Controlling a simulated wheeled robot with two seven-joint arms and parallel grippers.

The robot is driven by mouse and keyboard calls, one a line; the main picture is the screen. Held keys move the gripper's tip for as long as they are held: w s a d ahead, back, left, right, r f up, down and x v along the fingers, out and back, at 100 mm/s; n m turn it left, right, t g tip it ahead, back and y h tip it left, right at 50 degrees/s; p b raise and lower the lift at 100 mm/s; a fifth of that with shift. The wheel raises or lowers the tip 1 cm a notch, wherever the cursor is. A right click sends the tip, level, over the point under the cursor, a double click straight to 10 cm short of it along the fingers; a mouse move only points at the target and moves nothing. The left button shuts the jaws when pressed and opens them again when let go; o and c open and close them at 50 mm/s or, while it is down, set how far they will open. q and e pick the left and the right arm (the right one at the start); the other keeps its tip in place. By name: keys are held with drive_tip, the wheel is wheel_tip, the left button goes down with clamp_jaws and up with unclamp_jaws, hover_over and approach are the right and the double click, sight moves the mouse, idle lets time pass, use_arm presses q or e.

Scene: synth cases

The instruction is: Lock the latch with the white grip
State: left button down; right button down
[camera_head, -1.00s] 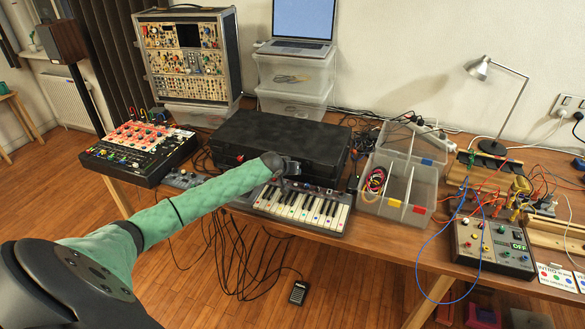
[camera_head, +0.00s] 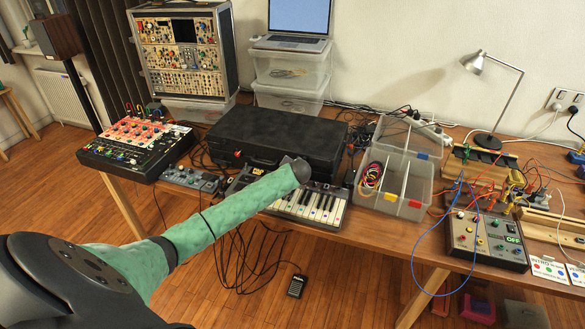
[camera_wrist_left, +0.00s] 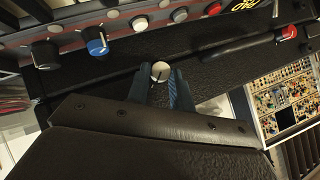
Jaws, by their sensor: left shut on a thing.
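The closed black case (camera_head: 275,137) lies flat on the bench behind the small keyboard. In the left wrist view, a round white grip (camera_wrist_left: 160,71) shows against the case's dark front. My left gripper (camera_wrist_left: 163,90) has its two blue-grey fingers shut on this white grip, one on each side. The rest of that latch is hidden by the fingers, and I cannot tell whether it is locked. A red grip (camera_wrist_left: 287,32) sits further along the case front, also visible in the head view (camera_head: 238,153). In the head view my left gripper is hidden behind its arm's end. My right gripper is not in view.
The keyboard (camera_head: 310,207) stands close in front of the case; its knobs, such as a blue one (camera_wrist_left: 97,46), are near my fingers. A divided clear box (camera_head: 393,185) is to the right. A red-panelled mixer (camera_head: 135,147) is to the left. Cables hang below the bench.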

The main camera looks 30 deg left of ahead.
use_arm(q)
drive_tip(key=c, duration=1.2)
unclamp_jaws()
drive_tip(key=shift+c, duration=0.2)
drive_tip(key=shift+s+d, duration=0.15)
drive_tip(key=b+v, duration=0.2)
drive_tip(key=v, duration=0.4)
drive_tip(key=shift+s+d+b, duration=0.1)
drive_tip(key=shift+d+b, duration=0.1)
drive_tip(key=shift+b, duration=0.15)
drive_tip(key=shift+s+d+r, duration=0.2)
drive_tip(key=shift+s+r, duration=0.15)
drive_tip(key=shift+r, duration=0.05)
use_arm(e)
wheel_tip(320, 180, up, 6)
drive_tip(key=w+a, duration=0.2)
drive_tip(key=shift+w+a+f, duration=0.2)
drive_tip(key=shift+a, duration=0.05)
